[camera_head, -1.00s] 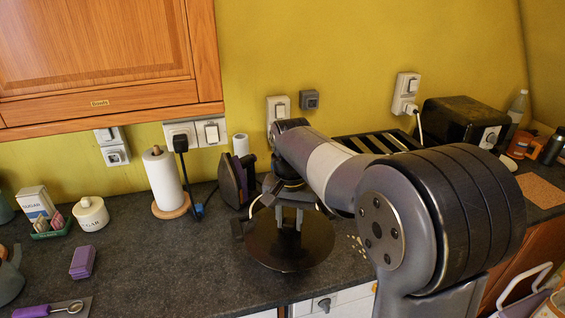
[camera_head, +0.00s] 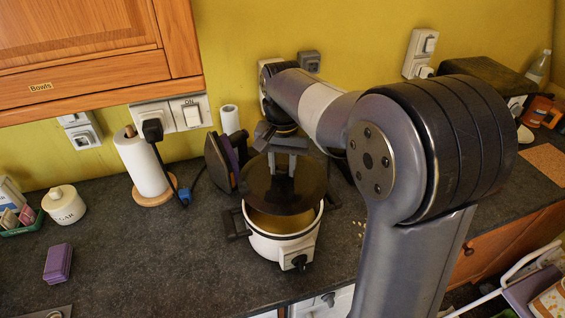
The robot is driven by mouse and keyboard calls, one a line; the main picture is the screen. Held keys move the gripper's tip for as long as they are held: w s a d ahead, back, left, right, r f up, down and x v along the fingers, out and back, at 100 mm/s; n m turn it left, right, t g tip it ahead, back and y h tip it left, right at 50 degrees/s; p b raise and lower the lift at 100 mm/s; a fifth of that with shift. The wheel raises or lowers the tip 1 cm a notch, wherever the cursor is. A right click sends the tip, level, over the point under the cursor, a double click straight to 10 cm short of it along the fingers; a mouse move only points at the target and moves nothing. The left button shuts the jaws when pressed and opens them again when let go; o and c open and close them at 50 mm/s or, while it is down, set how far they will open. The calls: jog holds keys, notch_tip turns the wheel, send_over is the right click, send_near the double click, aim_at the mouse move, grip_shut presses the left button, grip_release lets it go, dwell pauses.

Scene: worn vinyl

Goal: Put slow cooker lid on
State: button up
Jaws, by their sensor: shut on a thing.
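The slow cooker (camera_head: 270,246) is a white pot with dark side handles and a dark front knob, upright on the counter near its front edge. Its opening shows a yellowish inside at the front. The lid (camera_head: 285,197) is a dark round disc, apart from the pot and above it, hiding the rear of the opening. My gripper (camera_head: 281,165) is above the lid, its two grey fingers shut on the lid's handle. The handle itself is mostly hidden between the fingers.
An iron (camera_head: 222,160) stands close behind the cooker on the left. A paper towel roll (camera_head: 142,163), a sugar jar (camera_head: 64,204) and a purple block (camera_head: 58,263) are further left. The dark counter (camera_head: 150,245) is clear left of the cooker. A black appliance (camera_head: 488,82) stands at the back right.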

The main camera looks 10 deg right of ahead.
aim_at(282, 183)
jog(key=shift+f, duration=0.2)
jog(key=shift+f+b, duration=1.85)
jog(key=shift+f, duration=1)
jog(key=shift+f+b, duration=0.65)
jog(key=shift+f, duration=0.35)
jog(key=o, duration=1)
jog(key=shift+r, duration=0.1)
notch_tip(282, 183, up, 11)
jog(key=shift+f+b, duration=0.1)
jog(key=shift+b, duration=0.25)
